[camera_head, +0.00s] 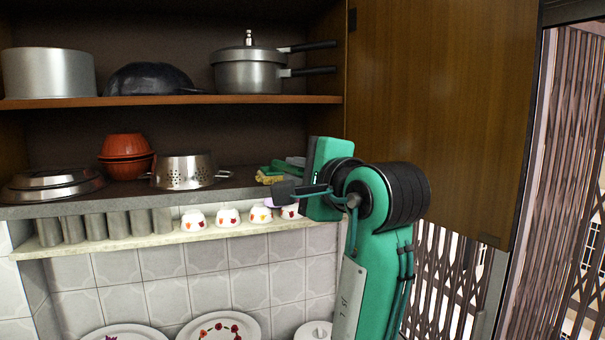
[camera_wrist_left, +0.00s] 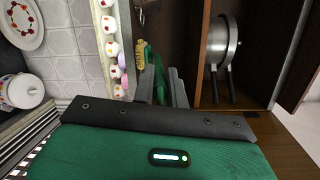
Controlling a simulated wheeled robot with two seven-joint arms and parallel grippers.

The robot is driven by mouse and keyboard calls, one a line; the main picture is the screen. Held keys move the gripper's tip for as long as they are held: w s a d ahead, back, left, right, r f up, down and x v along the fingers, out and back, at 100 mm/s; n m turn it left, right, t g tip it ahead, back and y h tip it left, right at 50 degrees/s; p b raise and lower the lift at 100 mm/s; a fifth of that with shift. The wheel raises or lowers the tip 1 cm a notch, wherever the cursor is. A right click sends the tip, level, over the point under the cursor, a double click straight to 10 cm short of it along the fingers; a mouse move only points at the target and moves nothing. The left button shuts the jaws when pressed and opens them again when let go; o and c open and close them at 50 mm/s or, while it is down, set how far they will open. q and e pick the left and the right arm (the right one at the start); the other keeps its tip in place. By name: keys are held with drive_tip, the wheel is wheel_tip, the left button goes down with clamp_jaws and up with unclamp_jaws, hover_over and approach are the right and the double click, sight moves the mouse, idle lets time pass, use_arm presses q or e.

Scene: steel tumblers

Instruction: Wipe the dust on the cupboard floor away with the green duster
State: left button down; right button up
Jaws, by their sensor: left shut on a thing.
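The green duster (camera_head: 268,171) is at the right end of the cupboard floor (camera_head: 235,191), with yellow bristles at its near end. My left gripper (camera_head: 288,166) reaches in from the right side and is shut on the duster. In the left wrist view the green duster (camera_wrist_left: 158,68) lies between the fingers of my left gripper (camera_wrist_left: 162,82), its yellow bristles toward the floor's front edge. My wrist partly hides it in the head view. I cannot make out dust on the cupboard floor. My right gripper is not in view.
A steel colander (camera_head: 184,171), orange bowls (camera_head: 126,151) and steel lids (camera_head: 54,184) stand left on the cupboard floor. Above is a shelf (camera_head: 200,100) with pots. Below, a ledge holds tumblers (camera_head: 96,226) and cups (camera_head: 228,217). An open wooden door (camera_head: 445,90) stands at right.

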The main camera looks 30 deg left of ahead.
sight(281, 171)
use_arm(q)
drive_tip(key=w+x, duration=0.1)
drive_tip(key=x, duration=0.4)
drive_tip(key=w+d+x, duration=0.1)
drive_tip(key=x, duration=0.4)
drive_tip(key=w+x, duration=0.1)
drive_tip(key=x, duration=0.5)
drive_tip(key=shift+w+d+f, duration=0.1)
drive_tip(key=shift+d+f, duration=0.2)
drive_tip(key=shift+f, duration=0.05)
drive_tip(key=shift+f+b, duration=0.45)
drive_tip(key=shift+f, duration=0.5)
idle(0.3)
drive_tip(key=shift+w+d+r+p, duration=0.1)
drive_tip(key=shift+w+d+p, duration=0.35)
drive_tip(key=shift+w+d, duration=4.05)
drive_tip(key=shift+w, duration=0.75)
drive_tip(key=shift+s+a+b, duration=0.15)
drive_tip(key=shift+s+a, duration=1.35)
drive_tip(key=shift+s, duration=0.25)
drive_tip(key=shift+s+a+b, duration=0.15)
drive_tip(key=shift+s+a, duration=1.4)
drive_tip(key=shift+s, duration=0.25)
drive_tip(key=shift+s+a+b, duration=0.15)
drive_tip(key=shift+s+a, duration=1.35)
drive_tip(key=shift+s, duration=0.25)
